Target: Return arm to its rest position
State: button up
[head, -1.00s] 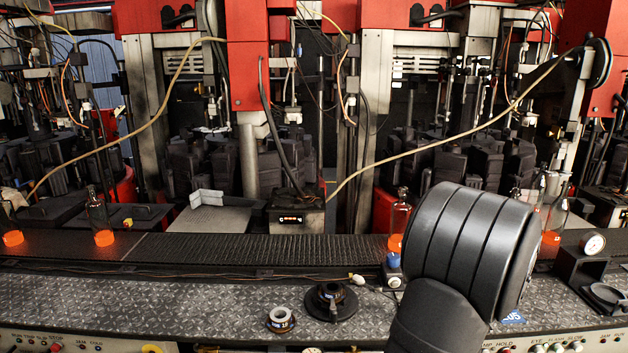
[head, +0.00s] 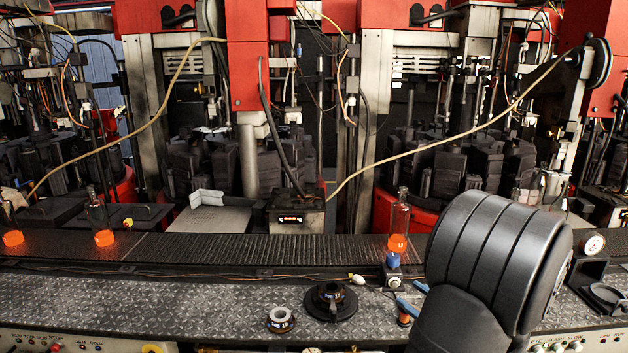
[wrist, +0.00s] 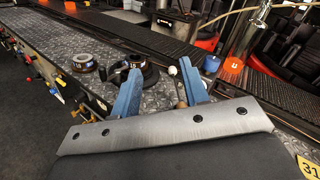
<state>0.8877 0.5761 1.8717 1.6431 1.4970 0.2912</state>
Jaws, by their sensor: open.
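My gripper (wrist: 161,68) has two blue fingers spread apart, with nothing held between them in the wrist view. In the head view the blue fingers (head: 413,297) show just left of my dark arm, above the right part of the patterned metal bench; my arm hides the rest. A small brown piece (wrist: 181,98) shows between the fingers in the wrist view; I cannot tell what it is.
A ring marked 18 (head: 280,319) and a ring on a dark round stand (head: 331,300) sit on the bench (head: 150,305). Behind runs a dark conveyor (head: 250,247) with glass bottles, one (head: 398,225) near my arm. A gauge (head: 592,243) stands right. The left bench is clear.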

jog(key=v, duration=0.3)
dwell(1.0)
jog(key=shift+c, duration=0.2)
dwell(0.3)
